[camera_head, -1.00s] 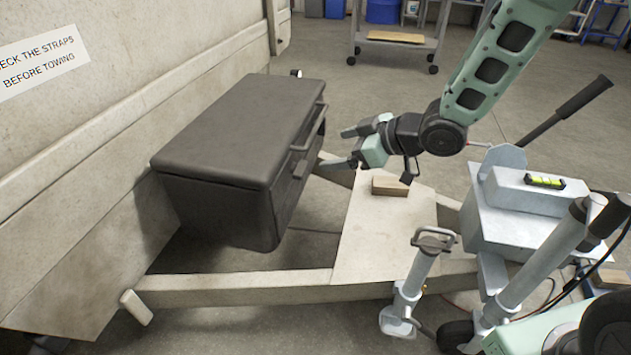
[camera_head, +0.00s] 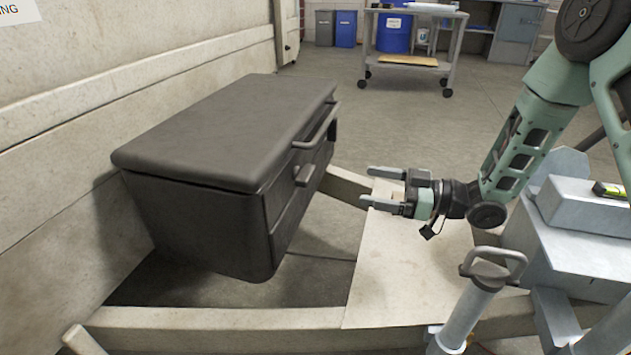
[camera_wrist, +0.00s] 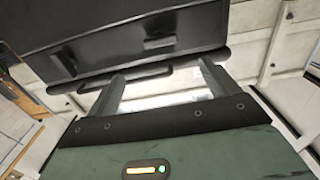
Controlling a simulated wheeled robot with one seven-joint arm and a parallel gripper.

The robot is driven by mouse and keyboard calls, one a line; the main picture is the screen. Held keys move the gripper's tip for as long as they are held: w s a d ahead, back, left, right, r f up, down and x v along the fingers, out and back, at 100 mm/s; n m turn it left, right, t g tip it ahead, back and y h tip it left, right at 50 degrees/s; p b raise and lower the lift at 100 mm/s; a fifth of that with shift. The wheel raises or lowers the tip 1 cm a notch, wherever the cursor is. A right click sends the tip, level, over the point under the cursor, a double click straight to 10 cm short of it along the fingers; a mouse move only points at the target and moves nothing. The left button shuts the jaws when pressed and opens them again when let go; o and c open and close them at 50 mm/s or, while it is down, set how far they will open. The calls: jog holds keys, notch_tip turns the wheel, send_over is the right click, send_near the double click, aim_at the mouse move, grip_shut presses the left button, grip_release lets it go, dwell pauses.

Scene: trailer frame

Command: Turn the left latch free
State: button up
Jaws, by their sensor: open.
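The dark grey box (camera_head: 200,225) sits on the trailer frame with its lid shut. Its front face, turned right, carries a long bar handle (camera_head: 320,128) and a small block-like latch (camera_head: 305,175) at the near end. In the wrist view the box front (camera_wrist: 110,30) fills the top, with a small block at left (camera_wrist: 62,64) and another block (camera_wrist: 160,43) near the middle; I cannot tell which is the left latch. My gripper (camera_head: 371,187) is open and empty, pointing at the box front, apart from it. Both fingers show in the wrist view (camera_wrist: 160,76).
A pale plate (camera_head: 395,270) lies on the frame below my gripper. A jack handle (camera_head: 490,265) and a grey metal housing (camera_head: 565,235) stand at the right. A wheeled cart (camera_head: 415,45) is far back. The trailer wall (camera_head: 90,100) is behind the box.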

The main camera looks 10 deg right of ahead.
aim_at(312, 176)
jog(key=b+x, duration=0.4)
jog(key=x, duration=0.7)
jog(key=shift+w+a+f, duration=0.1)
jog(key=shift+a, duration=0.2)
jog(key=shift+x, duration=0.8)
jog(key=c, duration=1)
